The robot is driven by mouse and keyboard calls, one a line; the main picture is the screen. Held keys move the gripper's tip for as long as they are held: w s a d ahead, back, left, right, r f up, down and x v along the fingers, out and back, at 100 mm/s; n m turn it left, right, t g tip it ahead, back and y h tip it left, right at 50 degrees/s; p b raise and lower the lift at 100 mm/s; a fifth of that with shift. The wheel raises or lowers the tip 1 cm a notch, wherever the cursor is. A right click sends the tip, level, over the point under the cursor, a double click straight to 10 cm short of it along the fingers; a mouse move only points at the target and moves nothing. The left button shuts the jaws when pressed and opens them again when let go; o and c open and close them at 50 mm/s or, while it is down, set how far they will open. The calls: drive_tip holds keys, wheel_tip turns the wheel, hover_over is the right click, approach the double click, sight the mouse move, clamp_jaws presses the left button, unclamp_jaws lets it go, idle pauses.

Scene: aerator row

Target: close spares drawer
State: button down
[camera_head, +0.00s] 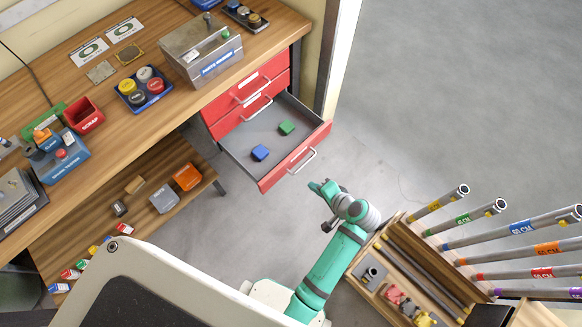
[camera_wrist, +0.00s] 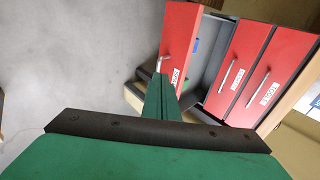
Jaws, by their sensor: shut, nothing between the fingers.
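The open drawer (camera_head: 292,162) is the lowest of three red-fronted drawers under the workbench. It is pulled far out, and its grey inside holds a blue block (camera_head: 260,152) and a green block (camera_head: 287,128). Its front carries a metal handle (camera_head: 302,161). In the wrist view the drawer front (camera_wrist: 182,42) and handle (camera_wrist: 158,64) stand just beyond my fingers; its label is too small to read surely. My gripper (camera_head: 318,187) is shut and empty, in front of the drawer and slightly right of the handle, apparently apart from it. It also shows in the wrist view (camera_wrist: 161,95).
Two upper red drawers (camera_head: 247,90) are shut. A rack of labelled tubes (camera_head: 480,215) and a wooden tray (camera_head: 400,275) stand close right of my arm. A low wooden shelf (camera_head: 150,200) with bins is left. Floor around the drawer front is clear.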

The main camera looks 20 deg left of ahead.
drive_tip(key=w+r, duration=0.1)
drive_tip(key=r, duration=0.1)
drive_tip(key=g, duration=0.1)
approach(285, 166)
drive_tip(key=shift+n+y, duration=0.3)
drive_tip(key=shift+y, duration=0.1)
drive_tip(key=x, duration=0.5)
drive_tip(key=shift+w+d+f, duration=0.15)
drive_tip(key=shift+f, duration=0.35)
